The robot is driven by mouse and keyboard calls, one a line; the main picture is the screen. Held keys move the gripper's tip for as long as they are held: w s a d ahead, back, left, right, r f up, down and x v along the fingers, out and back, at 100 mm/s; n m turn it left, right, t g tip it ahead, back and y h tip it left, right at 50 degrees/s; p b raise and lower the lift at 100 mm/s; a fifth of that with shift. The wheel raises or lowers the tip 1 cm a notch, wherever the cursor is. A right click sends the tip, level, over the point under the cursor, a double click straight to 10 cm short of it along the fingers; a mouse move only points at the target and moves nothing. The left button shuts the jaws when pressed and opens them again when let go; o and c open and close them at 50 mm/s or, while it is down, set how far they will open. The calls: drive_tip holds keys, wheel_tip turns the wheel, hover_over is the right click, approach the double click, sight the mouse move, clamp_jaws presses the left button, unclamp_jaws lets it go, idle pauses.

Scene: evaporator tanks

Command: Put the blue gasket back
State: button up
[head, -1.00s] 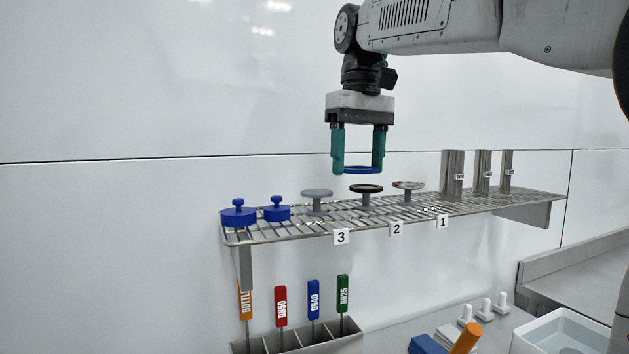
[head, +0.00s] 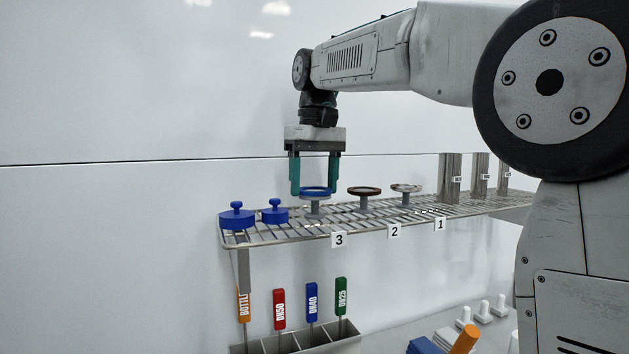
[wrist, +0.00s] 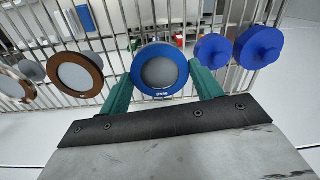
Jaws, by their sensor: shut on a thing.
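The blue gasket (head: 315,190) is a ring between the two green fingers of my gripper (head: 314,190). In the head view it is level with the top of the grey stand above label 3 (head: 339,240). In the wrist view the blue gasket (wrist: 160,91) surrounds the grey round top of the stand (wrist: 160,73), with my gripper's fingers (wrist: 160,85) at its sides. My gripper is shut on the gasket. I cannot tell whether the gasket rests on the stand.
The wire shelf (head: 375,218) carries two blue knobbed pieces (head: 237,215) at left. Coloured-handled tools (head: 279,308) stand in a rack below.

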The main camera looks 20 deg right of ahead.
sight(316, 189)
drive_tip(key=shift+f, duration=0.1)
drive_tip(key=o, duration=1)
drive_tip(key=shift+c, duration=0.2)
wheel_tip(316, 189, up, 8)
drive_tip(key=shift+d+f, duration=0.15)
drive_tip(key=s+d+f+m+t, duration=0.1)
drive_tip(key=s+d+f, duration=0.1)
drive_tip(key=s+f, duration=2.9)
drive_tip(key=shift+s+d+m, duration=0.2)
drive_tip(key=shift+d+m, duration=0.1)
drive_tip(key=shift+d, duration=0.1)
